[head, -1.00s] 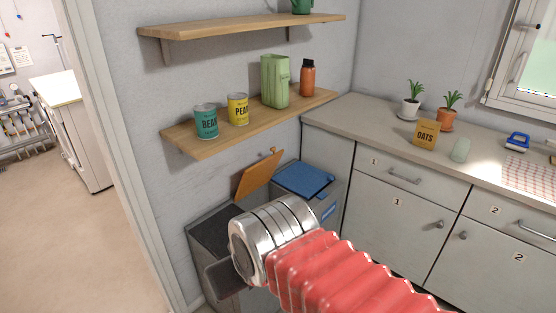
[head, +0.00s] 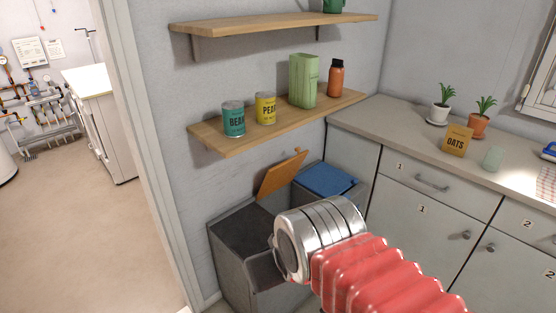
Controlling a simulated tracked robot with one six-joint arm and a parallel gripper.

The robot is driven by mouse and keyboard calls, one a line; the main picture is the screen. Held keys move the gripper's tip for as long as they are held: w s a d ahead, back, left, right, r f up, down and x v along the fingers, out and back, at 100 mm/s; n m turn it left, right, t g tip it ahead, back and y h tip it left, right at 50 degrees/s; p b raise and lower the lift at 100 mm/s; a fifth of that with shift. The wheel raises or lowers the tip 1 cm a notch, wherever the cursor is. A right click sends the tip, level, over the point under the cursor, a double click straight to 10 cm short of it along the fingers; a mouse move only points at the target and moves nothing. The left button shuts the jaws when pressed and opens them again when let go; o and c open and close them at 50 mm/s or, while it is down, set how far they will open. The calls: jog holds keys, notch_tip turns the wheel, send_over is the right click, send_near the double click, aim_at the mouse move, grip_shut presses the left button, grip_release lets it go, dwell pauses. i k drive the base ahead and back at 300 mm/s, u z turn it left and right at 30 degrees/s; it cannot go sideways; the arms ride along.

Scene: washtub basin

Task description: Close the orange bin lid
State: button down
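The orange bin lid (head: 281,174) stands tilted up, open, near the wall below the lower shelf. Most of the bin it belongs to is hidden behind my arm. My gripper (head: 264,271) shows as a dark part beyond the silver wrist, in front of the grey bins and lower in the picture than the orange lid. It appears apart from the lid. Its fingers are not clear enough to tell whether they are open or shut.
A dark-topped grey bin (head: 243,228) is left of the orange lid, and a blue-lidded bin (head: 326,181) is right of it. The wooden shelf (head: 222,140) with cans hangs above. Grey cabinets (head: 424,209) stand at the right. Floor (head: 110,245) is clear through the doorway.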

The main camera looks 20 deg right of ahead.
aim_at(283, 173)
jog(key=u, duration=0.05)
jog(key=i, duration=0.95)
jog(key=z, duration=0.05)
